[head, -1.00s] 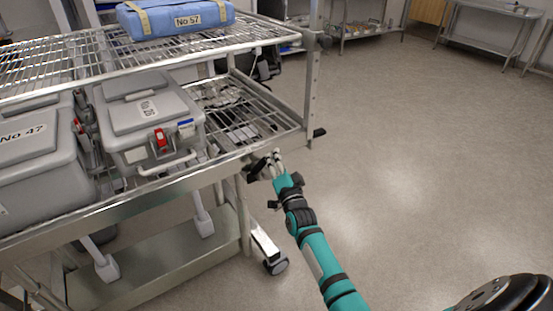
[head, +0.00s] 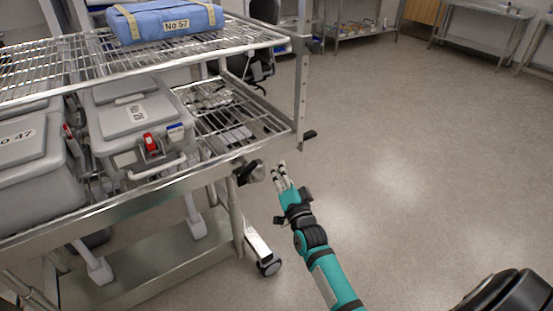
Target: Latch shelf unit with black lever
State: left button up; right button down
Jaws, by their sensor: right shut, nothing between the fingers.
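The wire shelf unit (head: 150,199) fills the left side of the head view. A black lever (head: 251,172) sits at its near front corner, just under the shelf edge. A second black lever (head: 309,134) sticks out to the right from the far corner post. My right gripper (head: 279,168) is shut and empty, just right of the near lever, with a small gap visible between them. Whether either lever is latched cannot be told. My left gripper is not in view.
Grey cases (head: 125,117) stand on the lower shelf, and a blue bundle marked No 57 (head: 165,22) lies on the top shelf. A caster (head: 269,265) stands below the near corner. The floor (head: 410,150) to the right is clear. Steel tables (head: 480,32) stand at the back.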

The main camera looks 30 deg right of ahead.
jog(key=s+a+f+n+g+y, duration=0.1)
jog(key=s+a+f+n+g, duration=0.3)
jog(key=f, duration=0.7)
jog(key=s+a+f+n+g+y+p, duration=0.1)
jog(key=s+f+g, duration=0.1)
jog(key=s+f, duration=0.65)
jog(key=s+a+f+n+g+y, duration=0.2)
jog(key=a+f+g, duration=0.1)
jog(key=f, duration=1.1)
jog(key=s+a+f+n+g+p, duration=0.15)
jog(key=s+f+n+g, duration=0.25)
jog(key=s+f, duration=1)
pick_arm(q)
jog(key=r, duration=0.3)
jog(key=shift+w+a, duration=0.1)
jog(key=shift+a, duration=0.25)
pick_arm(e)
jog(key=s+f+n+g, duration=0.2)
jog(key=s+g, duration=0.1)
jog(key=s, duration=0.9)
jog(key=s+f+n+g, duration=0.2)
jog(key=s+g, duration=0.1)
jog(key=s, duration=0.9)
jog(key=shift+f, duration=0.3)
